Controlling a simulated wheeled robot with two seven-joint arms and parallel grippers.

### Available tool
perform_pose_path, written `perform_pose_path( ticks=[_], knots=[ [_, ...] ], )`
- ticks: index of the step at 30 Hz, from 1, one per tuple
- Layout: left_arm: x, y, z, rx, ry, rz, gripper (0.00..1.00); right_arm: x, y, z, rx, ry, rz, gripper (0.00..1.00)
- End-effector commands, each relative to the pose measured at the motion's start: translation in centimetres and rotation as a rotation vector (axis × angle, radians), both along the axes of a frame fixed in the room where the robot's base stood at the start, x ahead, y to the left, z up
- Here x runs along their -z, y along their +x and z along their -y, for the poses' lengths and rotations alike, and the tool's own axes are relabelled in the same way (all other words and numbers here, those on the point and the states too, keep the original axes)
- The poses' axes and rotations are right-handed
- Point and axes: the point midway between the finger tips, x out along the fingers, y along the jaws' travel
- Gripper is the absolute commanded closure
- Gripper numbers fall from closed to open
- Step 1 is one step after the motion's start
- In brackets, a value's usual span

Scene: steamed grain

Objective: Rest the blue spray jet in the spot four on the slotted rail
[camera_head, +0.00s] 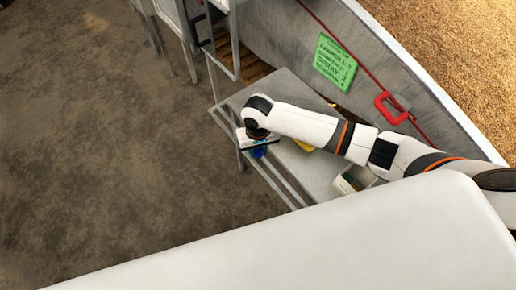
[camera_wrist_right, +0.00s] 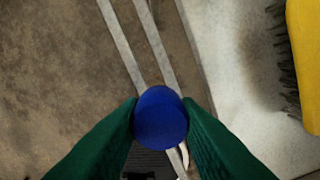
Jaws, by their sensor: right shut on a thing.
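The blue spray jet (camera_wrist_right: 160,118) shows as a round blue top in the right wrist view. My right gripper (camera_wrist_right: 160,112), with its green fingers, is shut on it. In the head view a small bit of the blue jet (camera_head: 259,153) shows under my right gripper (camera_head: 257,145), at the left edge of the metal table. Two parallel metal bars, which look like the slotted rail (camera_head: 278,183), run along that edge. The bars (camera_wrist_right: 130,50) pass beneath the jet in the wrist view. I cannot make out the numbered spots. My left gripper is not in view.
The grey metal table (camera_head: 315,170) lies under my right arm. A yellow brush (camera_wrist_right: 306,50) with dark bristles lies on it. A pale box (camera_head: 352,180) stands near its front. A green sign (camera_head: 334,62) hangs on the grain trough wall. Brown floor (camera_head: 110,150) is open to the left.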

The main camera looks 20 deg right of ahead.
Motion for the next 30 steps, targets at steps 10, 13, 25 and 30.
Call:
perform_pose_path(
  ticks=[10, 13, 25, 30],
  knots=[
    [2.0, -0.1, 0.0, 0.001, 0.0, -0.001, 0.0, 1.1, 0.0, 0.0, 0.0, -0.001, 0.002, 0.93],
    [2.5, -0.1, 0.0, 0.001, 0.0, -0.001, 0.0, 1.3, 0.0, 0.0, -0.001, -0.001, 0.002, 0.93],
    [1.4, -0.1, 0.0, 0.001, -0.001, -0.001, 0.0, 2.6, 0.0, 0.0, 0.001, 0.0, -0.001, 0.93],
    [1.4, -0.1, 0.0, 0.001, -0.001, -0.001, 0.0, 2.8, 0.0, 0.0, 0.0, 0.0, 0.0, 0.93]
  ],
)
